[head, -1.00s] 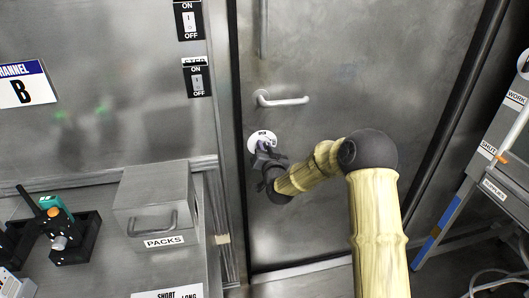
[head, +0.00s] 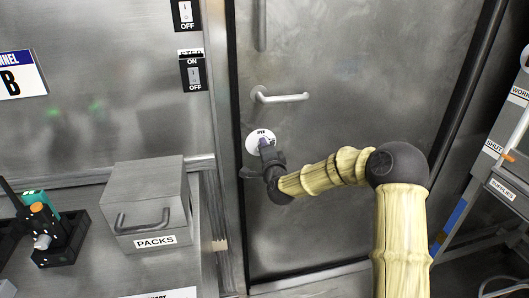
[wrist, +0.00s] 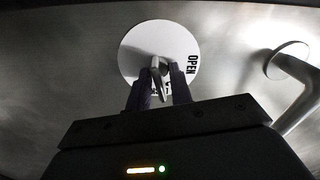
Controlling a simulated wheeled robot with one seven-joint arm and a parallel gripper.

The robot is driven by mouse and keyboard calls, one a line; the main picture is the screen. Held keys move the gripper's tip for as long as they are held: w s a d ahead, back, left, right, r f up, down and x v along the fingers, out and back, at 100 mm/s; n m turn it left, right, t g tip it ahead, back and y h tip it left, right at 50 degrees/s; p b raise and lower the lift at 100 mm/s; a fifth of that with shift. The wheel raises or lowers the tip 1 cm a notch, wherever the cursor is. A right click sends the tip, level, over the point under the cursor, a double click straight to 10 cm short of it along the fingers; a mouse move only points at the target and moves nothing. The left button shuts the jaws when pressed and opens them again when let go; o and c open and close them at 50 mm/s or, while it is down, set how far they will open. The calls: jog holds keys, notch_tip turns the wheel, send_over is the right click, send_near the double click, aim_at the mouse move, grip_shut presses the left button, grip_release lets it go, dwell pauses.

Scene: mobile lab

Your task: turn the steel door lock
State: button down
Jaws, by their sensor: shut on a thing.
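The lock on the steel door (head: 350,180) has a round white plate (head: 257,137) below the door handle. My gripper (head: 264,146) reaches the plate from the lower right. In the wrist view my gripper (wrist: 158,85) has its two dark fingers closed on the knob, one on each side.
A bar handle (head: 280,97) juts from the door just above the lock. To the left stand the PACKS box (head: 150,200) and wall switches (head: 192,75). A blue-and-grey frame (head: 480,190) stands at the right. The door face around the lock is clear.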

jog(key=shift+f+m+b, duration=0.2)
jog(key=shift+m+b, duration=0.25)
jog(key=shift+m, duration=0.85)
jog(key=c, duration=1.6)
grip_release()
jog(key=shift+o, duration=0.2)
jog(key=shift+r, duration=0.1)
jog(key=shift+s+d, duration=0.1)
jog(key=shift+s, duration=0.05)
jog(key=p+v, duration=0.1)
jog(key=v, duration=1.6)
